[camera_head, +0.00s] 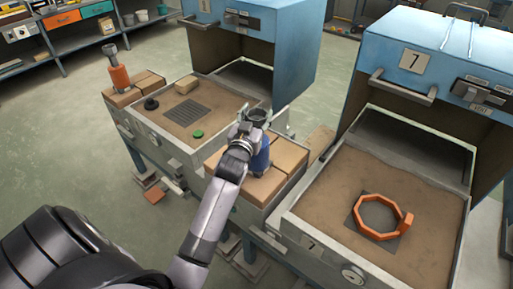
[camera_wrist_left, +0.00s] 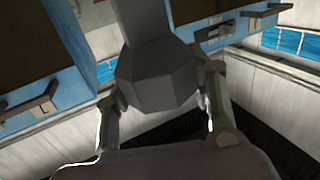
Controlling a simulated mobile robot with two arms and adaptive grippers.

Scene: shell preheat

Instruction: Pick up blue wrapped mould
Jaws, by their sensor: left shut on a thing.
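The blue wrapped mould (camera_head: 262,158) stands on tan bricks between the two furnaces, with a dark grey top above its blue body. My left gripper (camera_head: 250,132) is at its upper part and partly hides it. In the left wrist view, a grey faceted piece (camera_wrist_left: 158,75), which looks like the mould's top, sits between the two fingers of my left gripper (camera_wrist_left: 162,115). The gripper is shut on it. I cannot tell whether the mould's base touches the bricks. My right gripper is not in view.
An orange wrapped mould (camera_head: 119,77) stands on bricks at the far left. Sand trays (camera_head: 300,215) lie either side of the middle bricks (camera_head: 285,158). An orange ring (camera_head: 362,222) lies in the right tray. The blue furnace hood numbered 7 (camera_head: 440,60) rises at the right.

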